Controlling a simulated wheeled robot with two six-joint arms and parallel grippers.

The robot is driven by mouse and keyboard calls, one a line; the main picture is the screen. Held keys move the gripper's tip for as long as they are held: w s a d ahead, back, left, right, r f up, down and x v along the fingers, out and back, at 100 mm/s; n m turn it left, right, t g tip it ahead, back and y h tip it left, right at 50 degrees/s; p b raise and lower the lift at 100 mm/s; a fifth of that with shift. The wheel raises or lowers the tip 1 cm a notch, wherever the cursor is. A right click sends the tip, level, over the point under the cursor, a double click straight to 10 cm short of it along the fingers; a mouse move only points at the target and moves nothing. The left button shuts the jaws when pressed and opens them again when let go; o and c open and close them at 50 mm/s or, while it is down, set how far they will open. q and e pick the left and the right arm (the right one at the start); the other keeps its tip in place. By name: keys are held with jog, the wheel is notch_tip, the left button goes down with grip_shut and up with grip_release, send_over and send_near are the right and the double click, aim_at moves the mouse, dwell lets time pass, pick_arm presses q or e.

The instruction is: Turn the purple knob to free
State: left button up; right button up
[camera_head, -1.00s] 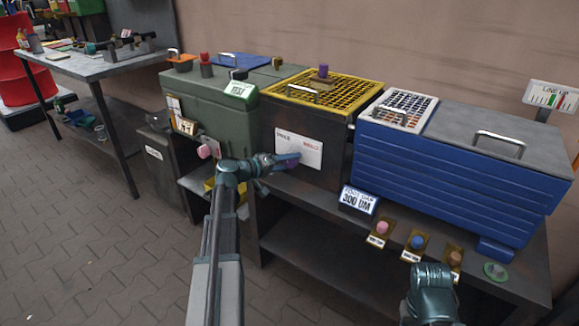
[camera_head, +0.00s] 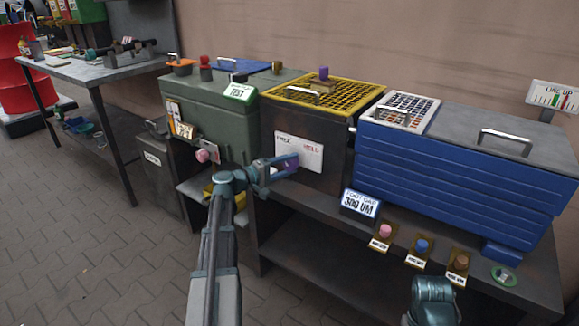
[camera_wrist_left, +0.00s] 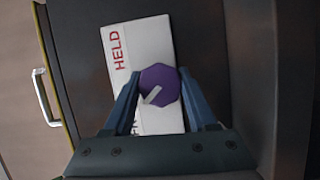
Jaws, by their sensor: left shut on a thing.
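The purple knob (camera_head: 291,162) sits on a white plate (camera_head: 312,153) on the front of the dark box with the yellow grid top. The plate reads FREE at left and HELD at right in the head view. My left gripper (camera_head: 284,165) is shut on the knob. In the left wrist view its fingers (camera_wrist_left: 163,100) stand on both sides of the knob (camera_wrist_left: 160,78). The knob's white pointer mark slants to the lower left there, toward the partly hidden FREE word and away from HELD. My right gripper is not in view; only part of that arm shows.
A green cabinet (camera_head: 222,120) with a pink knob (camera_head: 203,156) stands left of the box. A blue chest (camera_head: 455,165) stands right. A gauge sign (camera_head: 361,203) and pink, blue and brown knobs line the bench's front edge.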

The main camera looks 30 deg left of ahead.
pick_arm(q)
jog(key=o, duration=1.4)
jog(key=shift+c, duration=0.2)
jog(key=v, duration=1.4)
jog(key=shift+f, duration=0.15)
